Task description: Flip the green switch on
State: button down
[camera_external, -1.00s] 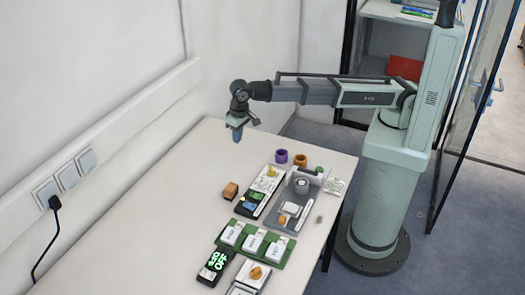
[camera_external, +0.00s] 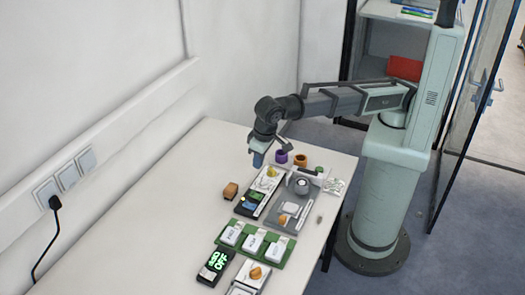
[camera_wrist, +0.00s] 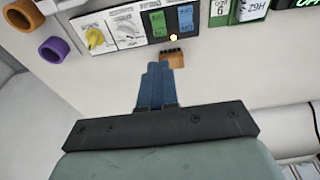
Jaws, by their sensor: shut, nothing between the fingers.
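The green switch (camera_wrist: 158,25) sits on a dark panel, beside a blue switch (camera_wrist: 186,19), at the top of the wrist view. In the external view the small green switch (camera_external: 255,196) is in the middle of a panel on the table. Its on or off position is too small to tell. My gripper (camera_external: 257,160) is above the table, beyond the far end of that panel and apart from it. In the wrist view its blue fingers (camera_wrist: 157,70) are together and empty, pointing towards the panel.
A brown block (camera_external: 230,190) lies left of the panel. A purple ring (camera_external: 281,156) and an orange ring (camera_external: 300,160) stand at the far end. A grey tray (camera_external: 284,219) is to the right; a green tray (camera_external: 266,256) is nearer. The table's left side is clear.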

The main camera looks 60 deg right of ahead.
aim_at(252, 192)
jog(key=f, duration=0.4)
jog(key=w+f, duration=0.1)
jog(key=f, duration=0.3)
jog(key=w+f, duration=0.1)
jog(key=f, duration=0.3)
jog(key=shift+w+f, duration=0.1)
jog(key=shift+f, duration=0.1)
